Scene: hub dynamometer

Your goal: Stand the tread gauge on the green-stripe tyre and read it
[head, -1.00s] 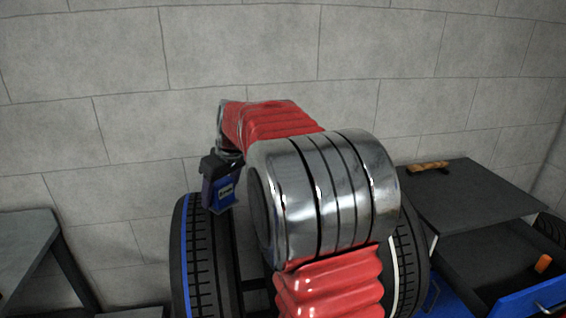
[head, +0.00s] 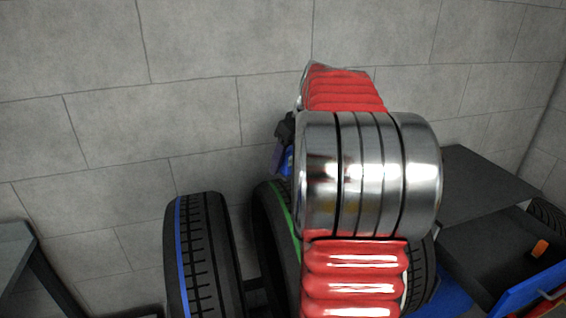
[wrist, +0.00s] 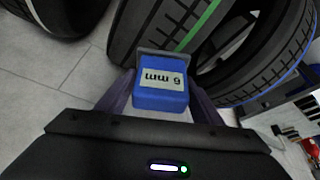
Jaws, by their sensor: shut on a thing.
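My gripper (wrist: 162,98) is shut on the blue tread gauge (wrist: 160,97), a small block with a grey plate at its far end. Its pale label shows "mm" and a digit, upside down; I cannot tell 6 from 9. The green-stripe tyre (wrist: 150,28) lies just beyond the plate in the wrist view; I cannot tell whether they touch. In the head view the gauge (head: 288,160) hangs by the upper part of the green-stripe tyre (head: 268,215), which my arm partly hides.
The blue-stripe tyre (head: 208,255) stands left of the green one; another tyre (head: 421,270) is partly behind my arm on the right. A dark cabinet (head: 485,180) with an open blue-fronted drawer (head: 535,290) stands at right. A dark table (head: 12,245) is at left.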

